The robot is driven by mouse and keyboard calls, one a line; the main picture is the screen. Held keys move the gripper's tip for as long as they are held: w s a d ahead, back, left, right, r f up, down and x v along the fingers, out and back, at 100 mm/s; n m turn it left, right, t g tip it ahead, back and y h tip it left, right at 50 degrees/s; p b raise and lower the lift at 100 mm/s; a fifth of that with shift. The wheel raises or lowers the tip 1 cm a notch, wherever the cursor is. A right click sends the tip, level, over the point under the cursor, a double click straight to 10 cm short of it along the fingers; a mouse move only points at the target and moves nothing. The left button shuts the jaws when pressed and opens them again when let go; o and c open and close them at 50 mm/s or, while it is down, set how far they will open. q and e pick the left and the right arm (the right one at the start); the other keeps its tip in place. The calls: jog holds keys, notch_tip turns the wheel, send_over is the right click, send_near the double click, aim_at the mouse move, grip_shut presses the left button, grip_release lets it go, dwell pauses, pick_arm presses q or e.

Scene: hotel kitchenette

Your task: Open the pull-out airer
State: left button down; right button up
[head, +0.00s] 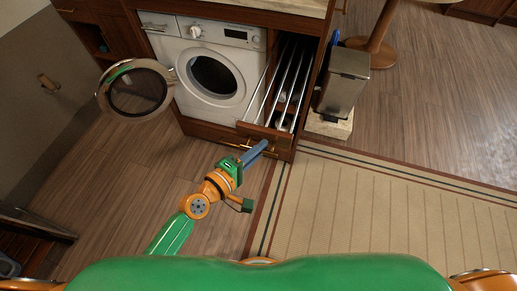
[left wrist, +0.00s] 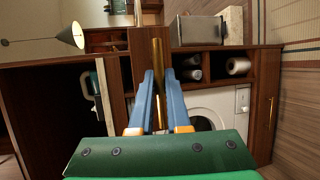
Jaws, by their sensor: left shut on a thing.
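The pull-out airer has several pale metal rails (head: 284,80) and a wooden front panel (head: 272,132), to the right of the washing machine in the head view. Its rails show, running from the dark bay to the front panel, so it stands at least partly out. My left gripper (head: 264,145) is at the front panel, its blue fingers shut on the brass bar handle (left wrist: 158,60). In the left wrist view the handle runs upright between the fingers (left wrist: 160,103). The fingers hide part of the handle. My right gripper is not in view.
The washing machine (head: 236,97) has its round door (head: 136,90) swung open to the left. A metal pedal bin (head: 346,80) stands right of the airer bay. A striped rug (head: 380,213) lies at the right. The wooden floor (head: 125,190) at left is clear.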

pick_arm(q)
jog(key=c, duration=1.2)
grip_release()
jog(key=shift+o, duration=0.2)
jog(key=v, duration=0.7)
